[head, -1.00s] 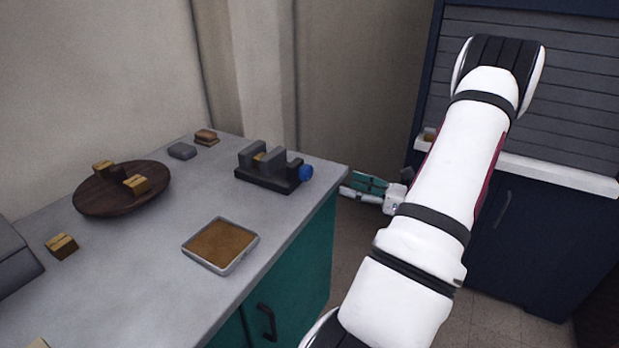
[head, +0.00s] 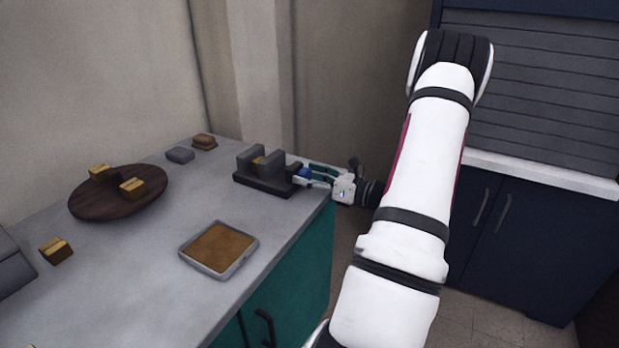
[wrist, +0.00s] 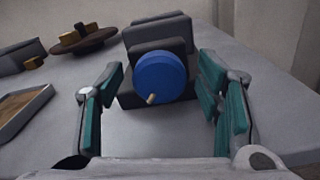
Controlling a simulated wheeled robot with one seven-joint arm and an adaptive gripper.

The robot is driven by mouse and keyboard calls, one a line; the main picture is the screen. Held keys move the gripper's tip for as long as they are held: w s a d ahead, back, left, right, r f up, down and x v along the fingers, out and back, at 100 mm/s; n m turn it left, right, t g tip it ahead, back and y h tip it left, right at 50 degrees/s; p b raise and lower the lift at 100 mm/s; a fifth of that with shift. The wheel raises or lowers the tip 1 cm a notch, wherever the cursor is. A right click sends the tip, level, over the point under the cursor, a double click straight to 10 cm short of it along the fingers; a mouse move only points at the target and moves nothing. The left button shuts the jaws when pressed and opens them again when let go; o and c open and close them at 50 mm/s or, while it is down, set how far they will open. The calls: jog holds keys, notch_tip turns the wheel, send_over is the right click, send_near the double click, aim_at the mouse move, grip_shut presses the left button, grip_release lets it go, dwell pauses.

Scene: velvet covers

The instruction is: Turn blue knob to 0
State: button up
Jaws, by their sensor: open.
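The blue knob (wrist: 160,77) is on the near end of a dark grey vise-like device (head: 262,172) on the counter. In the wrist view it is a round blue disc with a small pale pointer (wrist: 151,99) at its lower edge, pointing down and slightly left. My gripper (wrist: 158,95) is open, with one teal-padded finger on each side of the knob; I cannot tell whether either touches it. In the head view my gripper (head: 309,174) is at the knob's right side and partly hides the knob (head: 303,173). No number marks are readable.
The grey counter (head: 190,250) holds a tray with a brown surface (head: 219,247), a round dark wooden board (head: 100,205) with small blocks, and a loose block (head: 56,250). A dark blue cabinet (head: 510,240) stands at right. Counter around the device is mostly clear.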

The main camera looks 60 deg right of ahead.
jog(key=c, duration=1.2)
jog(key=shift+n, duration=0.3)
jog(key=n+b, duration=0.3)
jog(key=n, duration=0.1)
jog(key=shift+f+n+b, duration=0.15)
jog(key=shift+n+b, duration=0.15)
jog(key=n+b, duration=0.5)
jog(key=shift+a+f+n, duration=0.1)
jog(key=shift+n, duration=0.2)
jog(key=n+b, duration=0.6)
jog(key=b, duration=0.3)
jog(key=shift+f, duration=0.1)
jog(key=n+b, duration=0.4)
jog(key=b, duration=0.1)
jog(key=shift+b, duration=0.35)
jog(key=shift+r, duration=0.2)
